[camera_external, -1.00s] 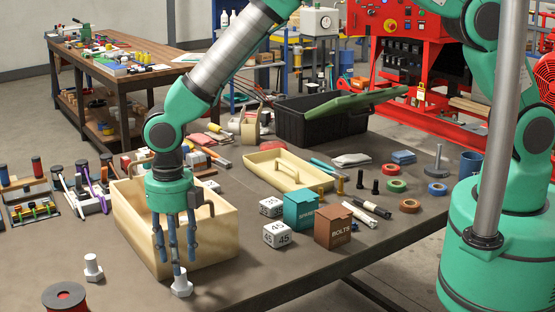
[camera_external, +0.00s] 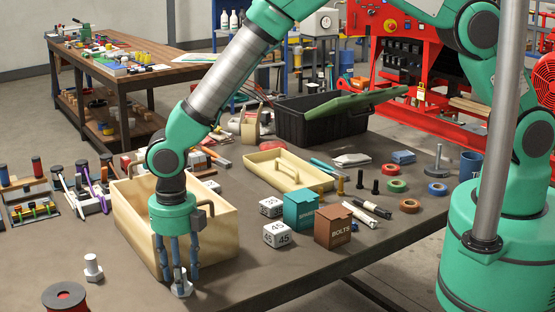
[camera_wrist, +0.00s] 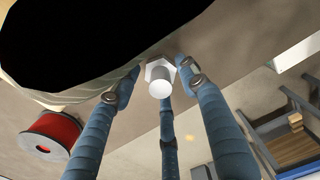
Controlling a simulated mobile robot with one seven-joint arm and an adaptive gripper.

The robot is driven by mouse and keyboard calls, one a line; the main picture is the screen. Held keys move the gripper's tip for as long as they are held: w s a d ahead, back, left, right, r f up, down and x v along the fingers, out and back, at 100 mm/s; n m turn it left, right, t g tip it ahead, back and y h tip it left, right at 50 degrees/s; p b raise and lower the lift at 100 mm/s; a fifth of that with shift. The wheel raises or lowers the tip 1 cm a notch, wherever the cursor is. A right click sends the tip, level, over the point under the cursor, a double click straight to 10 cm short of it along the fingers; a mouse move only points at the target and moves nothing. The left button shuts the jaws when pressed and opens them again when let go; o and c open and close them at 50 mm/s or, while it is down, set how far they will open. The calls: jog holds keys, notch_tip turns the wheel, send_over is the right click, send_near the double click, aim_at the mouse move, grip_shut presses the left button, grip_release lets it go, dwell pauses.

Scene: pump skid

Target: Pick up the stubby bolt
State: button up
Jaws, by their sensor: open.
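A short, pale grey bolt (camera_external: 181,284) stands on its hex head at the front of the dark table, just in front of the open wooden box. My gripper (camera_external: 180,276) points straight down over it, with its blue fingers open around the bolt. A finger partly hides the bolt in the external view. In the wrist view the bolt (camera_wrist: 160,85) sits between the spread fingertips, shank towards the camera, and looks ungripped. A similar grey bolt (camera_external: 93,268) stands to the left, apart from my gripper.
The wooden box (camera_external: 215,236) is close behind my gripper. A red spool (camera_external: 66,298) lies at the front left. White number cubes (camera_external: 276,235), a teal box (camera_external: 300,212) and a brown bolts box (camera_external: 336,228) stand to the right. The table's front edge is near.

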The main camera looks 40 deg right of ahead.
grip_shut()
jog(key=shift+r, duration=0.2)
jog(key=shift+r, duration=0.55)
notch_tip(320, 180, up, 2)
jog(key=shift+r+p, duration=0.1)
jog(key=shift+p, duration=0.2)
jog(key=s+d+r+p, duration=0.1)
jog(key=s+d, duration=0.7)
jog(key=d, duration=0.5)
jog(key=shift+s+d+r, duration=0.15)
jog(key=shift+d+r, duration=0.05)
jog(key=shift+d, duration=0.15)
